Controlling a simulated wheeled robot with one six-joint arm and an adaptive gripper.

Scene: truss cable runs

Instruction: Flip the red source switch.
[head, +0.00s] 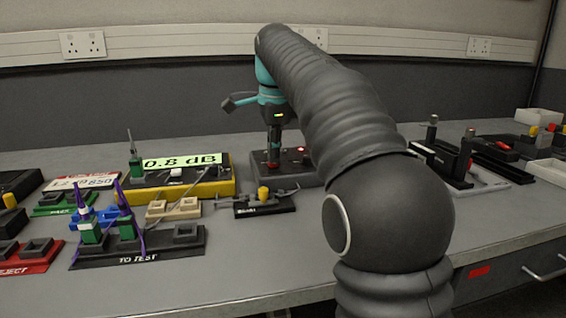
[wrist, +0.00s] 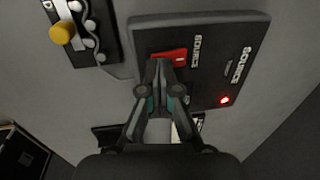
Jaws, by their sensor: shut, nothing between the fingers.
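The red source switch (wrist: 168,57) sits on the dark SOURCE box (wrist: 215,80) in the wrist view. My gripper (wrist: 160,68) is shut and empty, with its fingertips at the switch's lower edge; I cannot tell whether they touch it. A red light (wrist: 224,100) glows on the same box. In the head view the source box (head: 312,166) stands on the bench, with its light (head: 301,150) lit.
A yellow meter (head: 212,190) reading 0.8 dB stands left of the source box. A small black fixture with a yellow knob (head: 263,193) is in front. A TO TEST tray (head: 180,247) holds green connectors at the front left. A rack with upright posts (head: 465,158) stands at the right.

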